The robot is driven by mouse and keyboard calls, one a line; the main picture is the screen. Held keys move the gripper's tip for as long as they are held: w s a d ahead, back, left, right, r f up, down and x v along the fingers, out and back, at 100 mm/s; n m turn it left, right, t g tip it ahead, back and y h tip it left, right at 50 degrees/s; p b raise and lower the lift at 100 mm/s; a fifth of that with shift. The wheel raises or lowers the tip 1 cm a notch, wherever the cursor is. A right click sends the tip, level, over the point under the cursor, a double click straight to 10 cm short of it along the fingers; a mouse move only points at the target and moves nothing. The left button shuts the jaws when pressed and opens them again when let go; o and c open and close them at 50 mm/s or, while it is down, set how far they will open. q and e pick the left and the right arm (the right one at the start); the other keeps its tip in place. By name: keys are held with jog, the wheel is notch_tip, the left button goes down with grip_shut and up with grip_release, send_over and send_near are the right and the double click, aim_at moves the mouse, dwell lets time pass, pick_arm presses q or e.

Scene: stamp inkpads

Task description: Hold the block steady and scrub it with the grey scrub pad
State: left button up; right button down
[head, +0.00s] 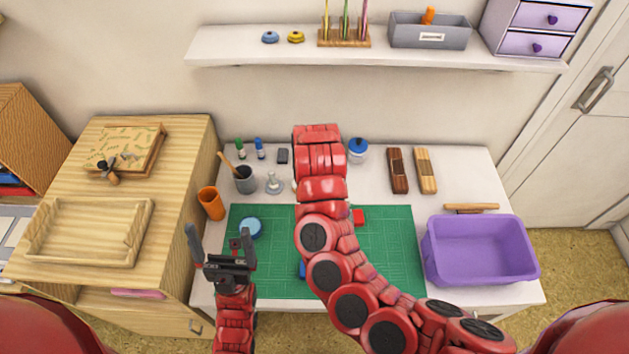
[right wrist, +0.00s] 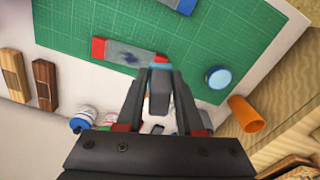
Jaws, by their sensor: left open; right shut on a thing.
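A flat block (right wrist: 130,54) with red ends and a grey face with a dark smudge lies on the green mat in the right wrist view. In the head view a red part (head: 358,217) of it shows beside my right arm, which hides the rest. My right gripper (right wrist: 160,74) is shut on the grey scrub pad (right wrist: 158,92) and is close to the block's one end; I cannot tell whether they touch. The head view hides this gripper behind my arm. My left gripper (head: 220,236) is open and empty over the mat's left edge, away from the block.
The green mat (head: 390,265) carries a round blue-topped tin (head: 251,228) and a blue-edged piece (right wrist: 178,4). An orange cup (head: 211,203) and a grey pot (head: 244,180) stand at left. A purple bin (head: 480,265) stands at right. The mat's right part is clear.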

jog(key=shift+s+d+f+m, duration=0.55)
jog(key=shift+s+f, duration=1.15)
jog(key=shift+s, duration=0.2)
jog(key=shift+s+d+f+m, duration=0.4)
jog(key=shift+s+f+m, duration=0.2)
jog(key=shift+s+f, duration=1.15)
jog(key=shift+s+d+f+m, duration=0.55)
jog(key=shift+s+f, duration=1.05)
jog(key=shift+s, duration=0.4)
